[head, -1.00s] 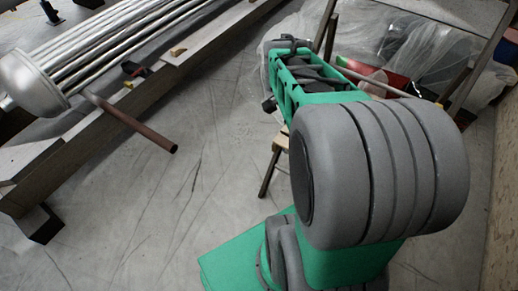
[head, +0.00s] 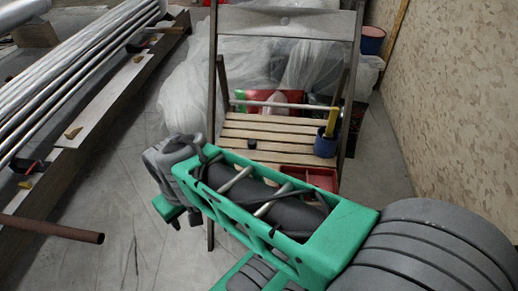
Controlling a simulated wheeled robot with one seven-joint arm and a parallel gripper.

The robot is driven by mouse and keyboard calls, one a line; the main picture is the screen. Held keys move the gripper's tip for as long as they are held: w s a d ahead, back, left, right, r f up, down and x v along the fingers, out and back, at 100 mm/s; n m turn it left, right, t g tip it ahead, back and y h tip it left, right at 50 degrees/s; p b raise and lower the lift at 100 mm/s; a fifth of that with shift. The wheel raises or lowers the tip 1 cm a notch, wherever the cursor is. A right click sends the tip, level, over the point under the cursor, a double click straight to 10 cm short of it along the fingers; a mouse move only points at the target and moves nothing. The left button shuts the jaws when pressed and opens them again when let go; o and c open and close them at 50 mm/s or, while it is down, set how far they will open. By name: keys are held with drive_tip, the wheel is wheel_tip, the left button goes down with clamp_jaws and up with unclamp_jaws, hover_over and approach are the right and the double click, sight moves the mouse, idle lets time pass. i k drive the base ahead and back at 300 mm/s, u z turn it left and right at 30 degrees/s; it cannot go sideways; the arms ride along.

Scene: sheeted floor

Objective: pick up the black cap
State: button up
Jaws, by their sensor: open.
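A small black cap (head: 252,144) sits on the slatted seat of a wooden folding chair (head: 270,131), left of the seat's middle. My gripper (head: 176,213) is at the end of my green and grey arm, left of the chair and nearer to me, pointing down. It is open with nothing seen between its fingers, and it is apart from the cap. My forearm covers the front of the seat and part of the chair's lower frame.
A blue cup (head: 325,147) holding a yellow-handled thing stands right on the seat. A red tray (head: 318,178) is near the seat's front. Clear plastic sheeting (head: 188,88) lies behind. A brown pipe (head: 50,229) juts in from the left. A patterned wall (head: 455,90) is at right.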

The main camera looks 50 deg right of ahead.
sight(251, 144)
drive_tip(key=z, duration=1.25)
drive_tip(key=k, duration=0.5)
drive_tip(key=u, duration=1.95)
drive_tip(key=i, duration=1.4)
drive_tip(key=z, duration=0.95)
